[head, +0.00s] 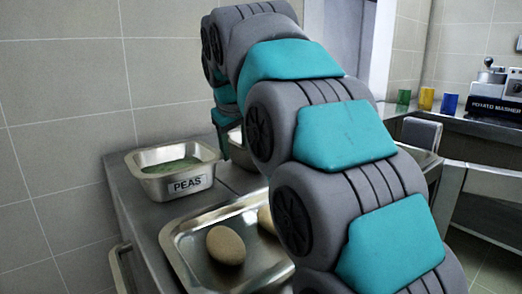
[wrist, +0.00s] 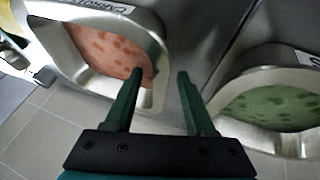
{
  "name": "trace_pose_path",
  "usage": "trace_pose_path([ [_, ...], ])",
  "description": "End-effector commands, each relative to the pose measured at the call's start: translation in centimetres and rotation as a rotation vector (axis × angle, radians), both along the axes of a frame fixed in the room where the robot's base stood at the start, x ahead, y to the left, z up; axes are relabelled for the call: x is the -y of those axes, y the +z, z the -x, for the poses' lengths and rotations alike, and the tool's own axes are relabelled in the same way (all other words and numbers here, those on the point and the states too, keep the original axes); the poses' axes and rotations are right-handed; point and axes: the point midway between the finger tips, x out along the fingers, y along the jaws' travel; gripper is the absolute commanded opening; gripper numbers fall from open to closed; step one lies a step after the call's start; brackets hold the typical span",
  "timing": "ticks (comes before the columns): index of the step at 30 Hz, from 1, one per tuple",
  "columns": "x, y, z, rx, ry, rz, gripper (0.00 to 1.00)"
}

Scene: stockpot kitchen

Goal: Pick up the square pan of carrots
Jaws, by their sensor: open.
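The square metal pan of carrots (wrist: 150,45) is at the upper left of the wrist view. Its orange contents and part of an upside-down label show. My gripper (wrist: 160,74) is open and empty. In the wrist view its left finger overlaps the inside of the carrot pan, and its right finger is over the grey counter outside, so the pan's side wall appears between them. I cannot tell how far the fingertips are above the rim. In the head view my arm hides most of a metal pan (head: 238,150) behind it; its contents do not show.
A pan labelled PEAS (head: 172,188) stands at the left; it also shows in the wrist view (wrist: 288,142), right of my gripper. A metal tray (head: 185,240) with potatoes lies nearer. Coloured cups (head: 426,99) and a potato masher machine (head: 497,95) stand at right.

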Motion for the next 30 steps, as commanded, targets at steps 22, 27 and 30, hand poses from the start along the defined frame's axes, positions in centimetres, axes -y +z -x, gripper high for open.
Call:
trace_pose_path([
  [22, 0.0, -2.0, -1.0, -0.001, 0.000, 0.000, 0.52],
  [27, 0.0, -2.0, -1.0, -0.001, 0.000, 0.000, 0.33],
  [30, 0.0, -2.0, -1.0, -0.001, 0.000, 0.000, 0.21],
])
